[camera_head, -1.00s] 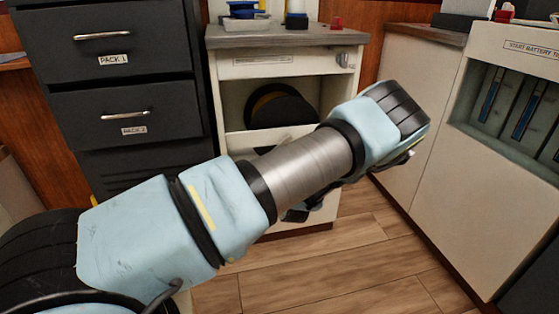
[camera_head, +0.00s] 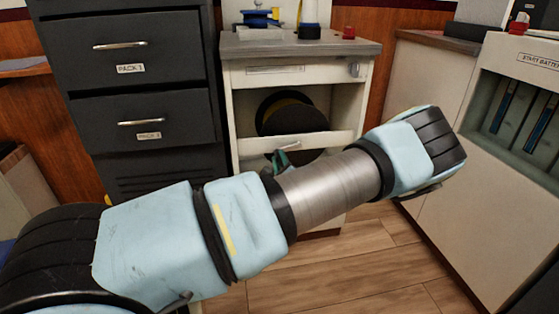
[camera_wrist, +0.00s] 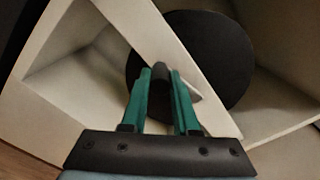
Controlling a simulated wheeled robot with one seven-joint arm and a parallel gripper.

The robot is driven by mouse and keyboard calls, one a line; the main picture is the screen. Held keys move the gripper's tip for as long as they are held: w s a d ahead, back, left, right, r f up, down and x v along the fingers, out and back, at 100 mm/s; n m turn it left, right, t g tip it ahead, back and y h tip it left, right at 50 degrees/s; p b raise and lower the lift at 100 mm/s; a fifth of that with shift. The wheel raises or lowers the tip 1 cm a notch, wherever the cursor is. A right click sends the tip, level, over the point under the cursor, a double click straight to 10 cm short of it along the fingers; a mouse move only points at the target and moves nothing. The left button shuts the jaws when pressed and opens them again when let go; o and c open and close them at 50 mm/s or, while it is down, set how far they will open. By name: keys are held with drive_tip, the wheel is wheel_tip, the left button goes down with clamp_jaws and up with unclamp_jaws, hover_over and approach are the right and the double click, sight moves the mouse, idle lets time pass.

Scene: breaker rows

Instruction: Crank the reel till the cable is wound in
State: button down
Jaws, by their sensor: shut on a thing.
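The reel (camera_head: 296,121) is a large dark disc with a yellowish inner rim, inside the open front of the white cabinet. In the wrist view the reel (camera_wrist: 225,55) shows as a black round plate behind a pale bar. My gripper (camera_wrist: 161,72) has green fingers closed around a dark knob, the crank handle (camera_wrist: 160,88), in front of the disc. In the head view only a small part of my gripper (camera_head: 281,160) shows, beside the cabinet's crossbar; my arm hides the area below. No cable can be made out.
The pale crossbar (camera_head: 312,145) runs across the cabinet front, close to the fingers. A dark drawer unit (camera_head: 150,95) stands at left. A white battery bench (camera_head: 470,150) stands at right. Wooden floor (camera_head: 380,260) is open in front.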

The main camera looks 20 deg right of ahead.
idle(0.3)
drive_tip(key=c, duration=0.7)
unclamp_jaws()
drive_tip(key=s, duration=0.3)
drive_tip(key=s+a, duration=0.1)
drive_tip(key=s, duration=0.3)
drive_tip(key=s+p, duration=0.1)
drive_tip(key=s, duration=0.2)
drive_tip(key=shift+s+a, duration=0.15)
drive_tip(key=shift+s, duration=0.2)
